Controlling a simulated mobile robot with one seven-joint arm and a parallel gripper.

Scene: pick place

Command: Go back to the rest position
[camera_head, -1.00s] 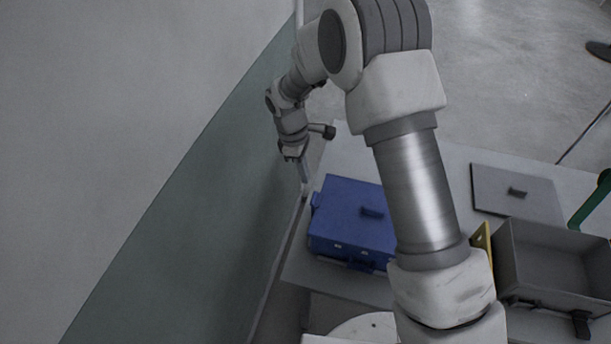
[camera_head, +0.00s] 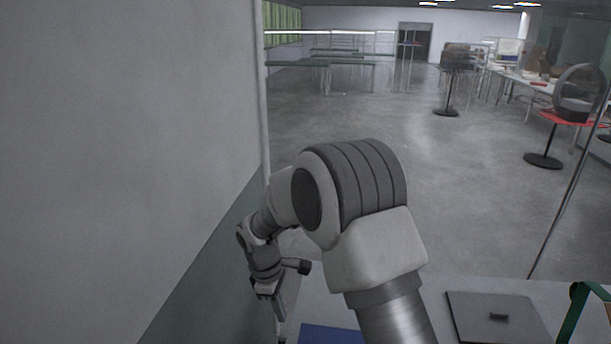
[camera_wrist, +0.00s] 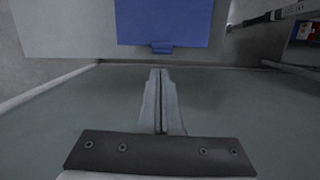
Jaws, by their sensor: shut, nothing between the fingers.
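My gripper (camera_wrist: 159,74) is shut and empty in the wrist view, its two fingers side by side with nothing between them. In the head view my gripper (camera_head: 279,325) hangs at the lower left, close to the wall, with its tips near the bottom edge of the picture. My arm bends from the bottom middle over to the left. A blue box (camera_wrist: 165,22) shows ahead of the fingertips in the wrist view, apart from them. In the head view only a strip of the blue box (camera_head: 331,335) shows at the bottom edge.
A pale wall (camera_head: 130,130) stands close on the left. A grey lid (camera_head: 496,318) with a dark handle lies on the table (camera_head: 440,283). A green handle-like part (camera_head: 572,318) stands at the right. The open floor (camera_head: 380,115) reaches back to racks and stands.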

